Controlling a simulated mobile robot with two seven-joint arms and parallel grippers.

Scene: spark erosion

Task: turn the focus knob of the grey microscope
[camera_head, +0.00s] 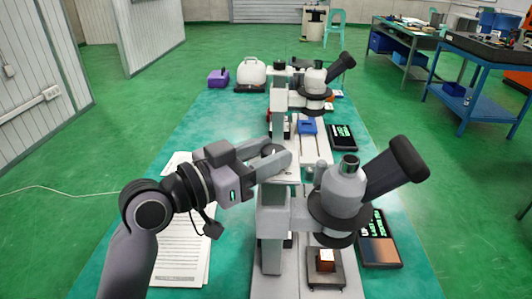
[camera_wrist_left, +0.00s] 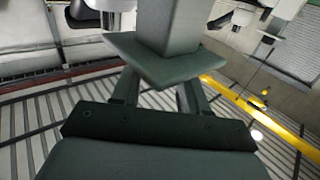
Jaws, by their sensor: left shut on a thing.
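The near grey microscope (camera_head: 341,187) stands upright at the front right of the bench, with a dark angled eyepiece (camera_head: 395,170) and a grey column (camera_head: 272,235). My left gripper (camera_head: 276,163) reaches in from the left and is at the top of this column. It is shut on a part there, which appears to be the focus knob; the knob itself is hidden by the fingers. In the left wrist view, a grey post and plate (camera_wrist_left: 168,58) stand in front of my left gripper's fingers (camera_wrist_left: 160,92) and partly cover them. My right gripper is not in view.
A second microscope (camera_head: 313,80) stands behind the near one. A small copper-coloured block (camera_head: 326,259) sits on the near stage. Papers (camera_head: 182,250) lie at the left, a dark tablet (camera_head: 378,241) at the right. A white jug (camera_head: 250,73) and purple box (camera_head: 218,78) stand farther back.

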